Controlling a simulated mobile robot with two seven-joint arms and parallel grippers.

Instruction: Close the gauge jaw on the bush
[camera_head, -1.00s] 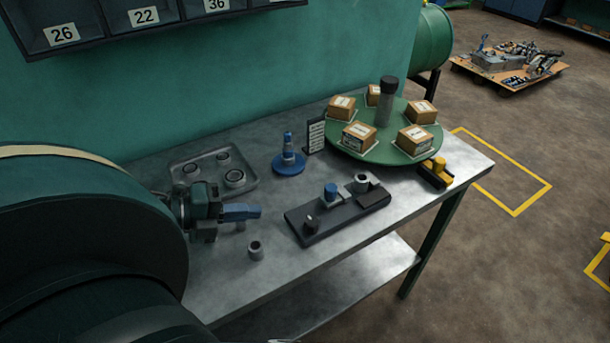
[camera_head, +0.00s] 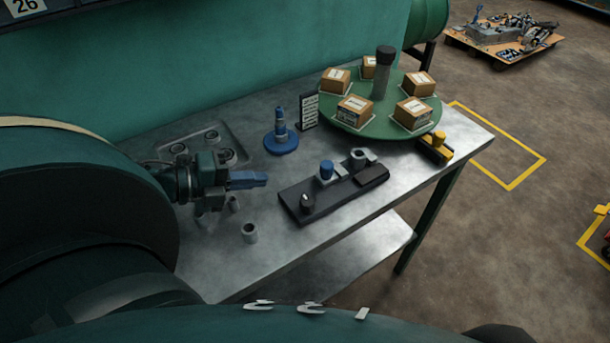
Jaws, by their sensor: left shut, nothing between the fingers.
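The gauge is a dark flat base (camera_head: 322,208) near the middle of the bench. On it are a jaw with a blue knob (camera_head: 326,169), a small dark knob (camera_head: 306,201) at the left end and a dark block at the right end. A grey hollow bush (camera_head: 358,158) sits on the gauge right of the blue knob. A gap seems to show between jaw and bush, but contact is hard to tell. My left gripper (camera_head: 262,179) is shut and empty, its blue fingers pointing right, left of the gauge and apart from it. My right gripper is out of view.
A blue stepped stand (camera_head: 281,142), a small sign (camera_head: 308,110), a green turntable with boxes (camera_head: 345,122) and a yellow-black tool (camera_head: 435,150) stand farther back and right.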

